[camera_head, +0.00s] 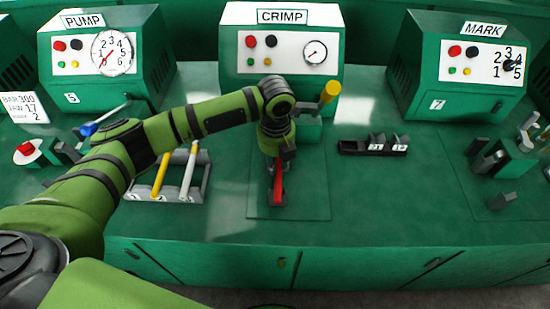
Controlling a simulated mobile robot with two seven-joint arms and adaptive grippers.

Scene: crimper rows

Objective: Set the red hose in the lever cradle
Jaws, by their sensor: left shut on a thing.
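The red hose (277,186) is in my left gripper (278,162), in front of the CRIMP machine. The gripper points down and is shut on the hose's far part. The hose's near end shows below the fingers, over a darker green panel (312,195) on the bench. I cannot tell whether the hose touches the panel. A lever with a yellow knob (330,92) stands just right of my left wrist, by a green block (309,128) at the foot of the CRIMP machine (282,80). My wrist hides part of this spot, and I cannot make out the cradle. My right gripper is not in view.
A grey rack (140,193) at left holds a yellow hose (161,173) and a white hose (188,172). A black rack (360,147) with numbered tags stands right of the gripper. The PUMP machine (148,60) and MARK machine (425,75) flank CRIMP.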

